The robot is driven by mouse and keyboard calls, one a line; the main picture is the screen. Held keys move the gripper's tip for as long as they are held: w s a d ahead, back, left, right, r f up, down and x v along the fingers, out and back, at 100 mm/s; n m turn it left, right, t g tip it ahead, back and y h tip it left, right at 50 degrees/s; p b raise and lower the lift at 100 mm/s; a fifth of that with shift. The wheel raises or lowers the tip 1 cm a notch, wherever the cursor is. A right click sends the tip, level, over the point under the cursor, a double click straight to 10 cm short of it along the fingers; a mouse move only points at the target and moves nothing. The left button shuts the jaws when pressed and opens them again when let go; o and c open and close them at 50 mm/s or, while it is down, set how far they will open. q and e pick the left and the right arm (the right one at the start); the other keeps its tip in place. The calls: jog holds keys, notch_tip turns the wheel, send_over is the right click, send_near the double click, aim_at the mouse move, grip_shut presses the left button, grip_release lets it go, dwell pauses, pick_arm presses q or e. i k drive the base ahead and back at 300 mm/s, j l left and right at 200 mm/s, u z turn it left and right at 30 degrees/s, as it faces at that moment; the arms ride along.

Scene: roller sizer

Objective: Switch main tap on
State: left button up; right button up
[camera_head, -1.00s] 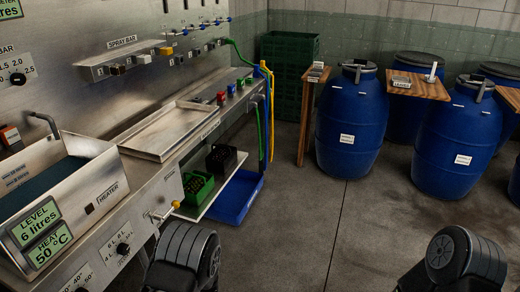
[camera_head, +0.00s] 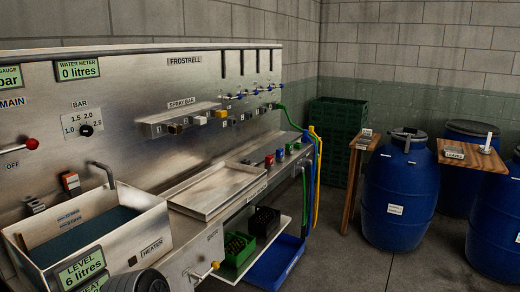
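The main tap is at the left edge of the head view: a metal lever with a red knob (camera_head: 31,144) at its right end. The lever lies roughly level and points right. The MAIN label (camera_head: 12,103) is above it and the OFF label (camera_head: 12,165) just below. The tap's left part is cut off by the picture edge. A dark ribbed part of my own arm shows at the bottom left, in front of the heater tank. Neither gripper shows in this view.
The heater tank (camera_head: 152,215) stands below the tap, with a faucet (camera_head: 106,172) rising behind it. A pressure dial (camera_head: 86,130) and the water meter display (camera_head: 78,70), reading 0 litres, are right of the tap.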

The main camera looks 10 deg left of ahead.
aim_at(31, 144)
jog(key=u, duration=1.85)
jog(key=j+u, duration=0.3)
jog(key=j, duration=0.35)
jog(key=i+j+u, duration=0.1)
jog(key=j+u, duration=0.25)
jog(key=j, duration=0.25)
